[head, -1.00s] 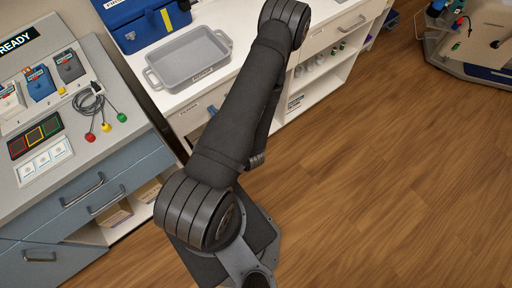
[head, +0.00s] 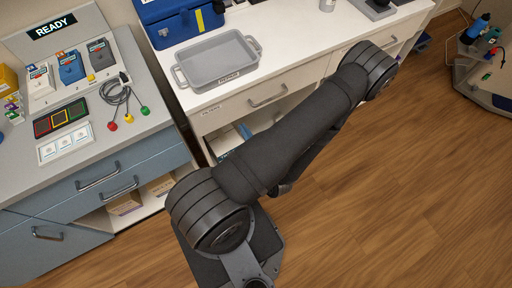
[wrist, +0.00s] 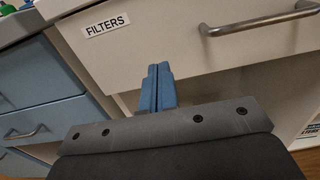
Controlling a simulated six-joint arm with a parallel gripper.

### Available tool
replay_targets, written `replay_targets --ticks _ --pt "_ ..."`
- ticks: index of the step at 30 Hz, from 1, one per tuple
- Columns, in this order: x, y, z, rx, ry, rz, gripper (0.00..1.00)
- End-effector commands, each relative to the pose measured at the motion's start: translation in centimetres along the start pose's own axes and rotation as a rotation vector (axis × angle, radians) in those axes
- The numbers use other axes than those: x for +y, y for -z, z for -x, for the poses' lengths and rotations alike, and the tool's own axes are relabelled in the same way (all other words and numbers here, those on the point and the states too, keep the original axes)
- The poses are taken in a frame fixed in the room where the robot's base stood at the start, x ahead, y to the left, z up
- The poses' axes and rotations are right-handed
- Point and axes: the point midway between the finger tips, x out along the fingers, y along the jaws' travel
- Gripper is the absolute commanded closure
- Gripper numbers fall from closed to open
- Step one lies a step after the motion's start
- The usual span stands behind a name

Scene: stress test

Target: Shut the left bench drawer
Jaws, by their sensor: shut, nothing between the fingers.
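The left bench drawer is the white front labelled FILTERS (head: 232,108) under the white worktop in the head view. Its bar handle (head: 268,96) is clear of my arm there. I see no drawer interior from above, and I cannot tell whether a small gap remains behind the front. In the wrist view the drawer front (wrist: 180,45) fills the upper middle, with its metal handle (wrist: 258,20) at upper right. My gripper (wrist: 157,68) is shut and empty, its blue fingertips at the front's lower edge, left of the handle. Contact is unclear. The head view hides my gripper behind my arm.
A grey tray (head: 218,62) and a blue case (head: 180,20) stand on the white worktop. An open shelf lies below the drawer. A blue-grey cabinet (head: 95,190) with handles stands at left. Wooden floor (head: 400,190) is free at right.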

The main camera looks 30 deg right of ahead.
Motion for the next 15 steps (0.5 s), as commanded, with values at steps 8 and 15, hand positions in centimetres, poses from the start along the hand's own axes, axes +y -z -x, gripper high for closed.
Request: replay_targets --ticks 8,15 --pt "-0.1 0.0 2.8 0.001 0.006 -0.002 1.0" --pt "-0.1 0.0 5.1 0.001 0.006 -0.001 1.0"
